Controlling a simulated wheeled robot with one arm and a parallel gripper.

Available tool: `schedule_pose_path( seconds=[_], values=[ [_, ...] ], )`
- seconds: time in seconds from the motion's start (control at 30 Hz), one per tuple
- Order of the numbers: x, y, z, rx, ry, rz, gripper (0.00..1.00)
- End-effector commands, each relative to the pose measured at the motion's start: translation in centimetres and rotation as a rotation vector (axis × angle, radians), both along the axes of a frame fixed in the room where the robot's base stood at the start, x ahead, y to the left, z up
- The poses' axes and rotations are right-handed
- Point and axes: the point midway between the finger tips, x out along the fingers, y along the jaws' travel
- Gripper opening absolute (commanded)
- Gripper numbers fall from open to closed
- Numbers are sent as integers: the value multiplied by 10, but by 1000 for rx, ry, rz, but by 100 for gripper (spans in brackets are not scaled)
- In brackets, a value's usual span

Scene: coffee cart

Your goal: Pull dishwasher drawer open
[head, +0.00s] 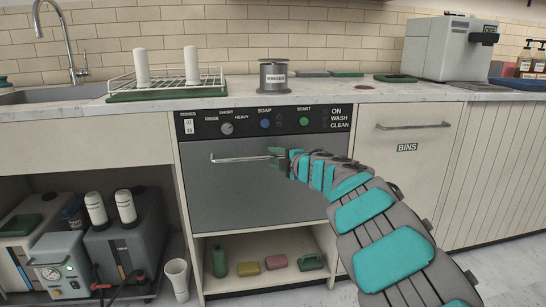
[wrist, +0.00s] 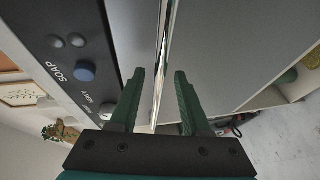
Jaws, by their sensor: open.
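The dishwasher drawer (head: 232,192) is a grey front panel below a black control strip, and it looks closed. Its silver bar handle (head: 238,159) runs across the upper part. My gripper (head: 279,161) is at the right end of the handle, coming in from the right. In the wrist view the handle (wrist: 162,80) passes between the green fingers of my gripper (wrist: 160,90). The fingers are apart, with a gap on each side of the bar. My gripper hides the handle's right end in the head view.
The control strip (head: 262,122) has knobs and buttons just above the handle. A shelf (head: 270,279) with sponges and a green bottle is below the drawer. The bins door (head: 407,170) is to the right. A white cup (head: 177,280) stands at the lower left.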

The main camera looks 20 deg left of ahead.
Motion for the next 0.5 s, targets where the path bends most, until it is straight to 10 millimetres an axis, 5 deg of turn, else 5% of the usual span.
schedule_pose_path(
  seconds=[0.5],
  values=[
    [7,10,-2,2,-1,0,47]
  ],
)
